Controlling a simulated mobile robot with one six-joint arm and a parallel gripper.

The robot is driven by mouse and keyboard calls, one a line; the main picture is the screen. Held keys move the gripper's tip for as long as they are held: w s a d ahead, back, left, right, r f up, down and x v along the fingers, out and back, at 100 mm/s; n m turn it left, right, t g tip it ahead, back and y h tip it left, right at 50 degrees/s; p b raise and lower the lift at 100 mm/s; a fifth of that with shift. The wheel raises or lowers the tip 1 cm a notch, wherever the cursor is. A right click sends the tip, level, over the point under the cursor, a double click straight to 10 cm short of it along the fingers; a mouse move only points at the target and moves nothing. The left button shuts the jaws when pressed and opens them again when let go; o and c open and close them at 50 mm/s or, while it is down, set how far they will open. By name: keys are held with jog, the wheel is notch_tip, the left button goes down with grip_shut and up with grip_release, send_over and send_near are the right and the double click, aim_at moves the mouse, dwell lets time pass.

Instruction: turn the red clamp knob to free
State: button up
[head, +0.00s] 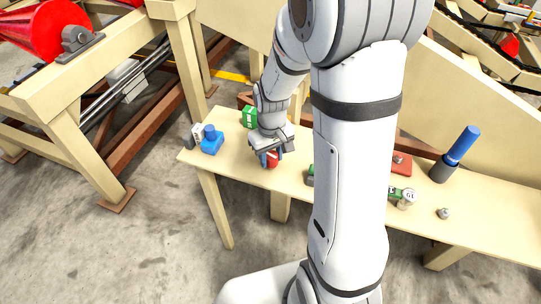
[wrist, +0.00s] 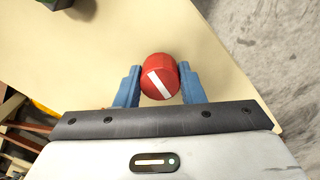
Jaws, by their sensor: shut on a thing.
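The red clamp knob (wrist: 158,68) is round with a white stripe across its top, which runs slantwise in the wrist view. My gripper (wrist: 159,83) has its two blue fingers on either side of the knob, shut on it. In the head view the knob (head: 271,161) shows partly below my gripper (head: 268,155) at the near edge of the bench. My gripper hides most of it there. Any marks around the knob are not readable.
The cream bench (head: 232,165) carries a blue object (head: 211,140) and a green box (head: 249,117) at the left. A blue-handled tool (head: 462,146) and a small grey knob (head: 443,213) are at the right. A machine frame with a red roller (head: 45,28) stands at the left.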

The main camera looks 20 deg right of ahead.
aim_at(271, 155)
jog(key=shift+w+r+n, duration=0.1)
jog(key=shift+n, duration=1.2)
jog(key=o, duration=1)
notch_tip(271, 155, up, 8)
jog(key=shift+f, duration=0.2)
